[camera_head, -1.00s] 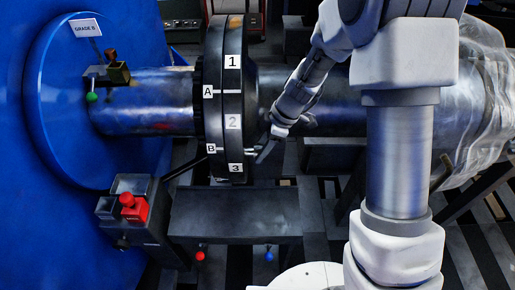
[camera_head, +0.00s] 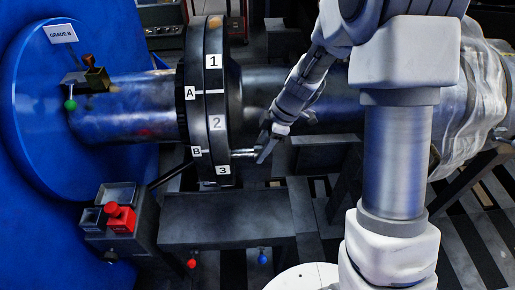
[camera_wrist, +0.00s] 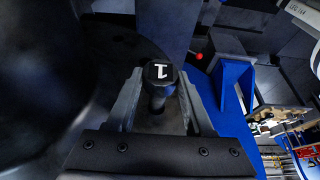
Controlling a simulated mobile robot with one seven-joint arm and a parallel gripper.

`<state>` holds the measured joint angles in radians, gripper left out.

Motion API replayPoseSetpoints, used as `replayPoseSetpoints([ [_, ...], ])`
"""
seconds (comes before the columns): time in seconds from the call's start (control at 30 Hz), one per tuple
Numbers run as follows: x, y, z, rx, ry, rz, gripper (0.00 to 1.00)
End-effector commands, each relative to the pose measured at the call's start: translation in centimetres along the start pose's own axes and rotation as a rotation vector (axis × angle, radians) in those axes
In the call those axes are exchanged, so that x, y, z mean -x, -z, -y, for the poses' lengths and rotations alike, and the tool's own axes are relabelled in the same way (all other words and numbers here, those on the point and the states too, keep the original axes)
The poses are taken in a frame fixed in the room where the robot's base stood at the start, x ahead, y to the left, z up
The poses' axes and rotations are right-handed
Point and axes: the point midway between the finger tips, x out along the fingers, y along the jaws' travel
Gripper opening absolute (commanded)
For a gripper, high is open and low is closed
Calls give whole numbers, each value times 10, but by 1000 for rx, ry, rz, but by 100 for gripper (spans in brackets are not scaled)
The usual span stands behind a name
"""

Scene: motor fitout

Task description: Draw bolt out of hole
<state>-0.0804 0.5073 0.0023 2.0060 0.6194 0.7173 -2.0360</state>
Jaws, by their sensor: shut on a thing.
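The bolt (camera_head: 243,153) shows in the head view as a pale shaft between the dark flange (camera_head: 215,135) and my gripper (camera_head: 264,147). It lies roughly level, beside the flange's right face near labels 2 and 3. I cannot tell whether its far end is still inside the hole, which is hidden. In the wrist view, the dark bolt head (camera_wrist: 159,73), marked 1, sits between the two fingers of my gripper (camera_wrist: 159,92). My gripper is shut on it.
A shaft (camera_head: 130,105) runs through the flange from a blue disc (camera_head: 40,110). A dark bench (camera_head: 225,220) stands below, with a red button box (camera_head: 119,216) at its left. Plastic wrap (camera_head: 480,110) covers the shaft's right end.

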Motion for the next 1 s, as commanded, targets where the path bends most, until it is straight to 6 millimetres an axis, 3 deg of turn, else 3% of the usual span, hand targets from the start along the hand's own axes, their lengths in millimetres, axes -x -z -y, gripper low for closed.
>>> replayPoseSetpoints([
  [1.0,15,-34,-1,0,-3,0,0],
])
